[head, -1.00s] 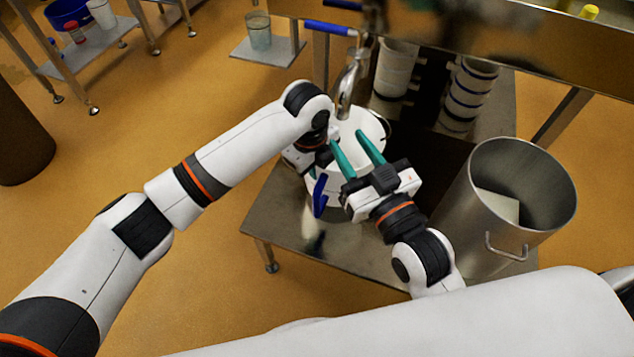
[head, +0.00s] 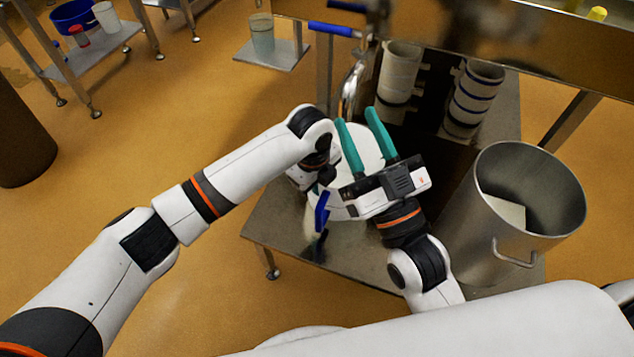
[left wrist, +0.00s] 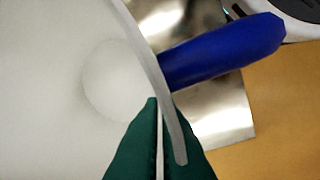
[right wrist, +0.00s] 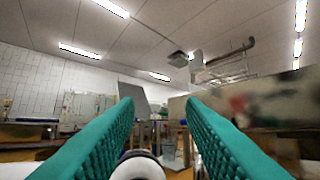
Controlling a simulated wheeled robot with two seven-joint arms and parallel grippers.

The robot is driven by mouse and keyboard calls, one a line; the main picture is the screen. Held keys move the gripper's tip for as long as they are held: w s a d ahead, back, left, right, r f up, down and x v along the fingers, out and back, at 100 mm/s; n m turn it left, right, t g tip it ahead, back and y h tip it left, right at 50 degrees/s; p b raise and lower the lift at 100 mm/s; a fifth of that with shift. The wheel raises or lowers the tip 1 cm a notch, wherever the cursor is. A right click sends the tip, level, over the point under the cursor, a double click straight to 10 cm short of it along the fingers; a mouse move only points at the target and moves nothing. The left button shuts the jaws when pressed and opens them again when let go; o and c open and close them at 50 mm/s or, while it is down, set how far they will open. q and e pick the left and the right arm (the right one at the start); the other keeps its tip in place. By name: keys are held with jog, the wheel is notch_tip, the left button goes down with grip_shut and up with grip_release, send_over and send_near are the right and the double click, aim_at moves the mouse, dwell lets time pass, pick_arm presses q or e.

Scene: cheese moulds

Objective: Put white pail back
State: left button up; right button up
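The white pail (head: 366,150) is at the low steel table, below the tap, partly hidden by both my arms. In the left wrist view its pale inside (left wrist: 60,80) and curved rim fill the left side. My left gripper (head: 327,176) is at the pail's near left side; its green fingers (left wrist: 163,104) straddle the rim and are closed on it. A blue handle (head: 322,212) sticks out beside the rim. It also shows in the left wrist view (left wrist: 220,50). My right gripper (head: 356,116) is open and empty above the pail. Its spread fingers show in the right wrist view (right wrist: 159,101).
A tall steel pot (head: 468,225) with a whitish piece inside stands to the right. Stacked white moulds (head: 400,70) (head: 474,95) stand behind. A steel tap (head: 352,85) hangs close behind the pail. The table's front left (head: 275,225) is clear.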

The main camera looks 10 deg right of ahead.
pick_arm(q)
jog(key=o, duration=0.4)
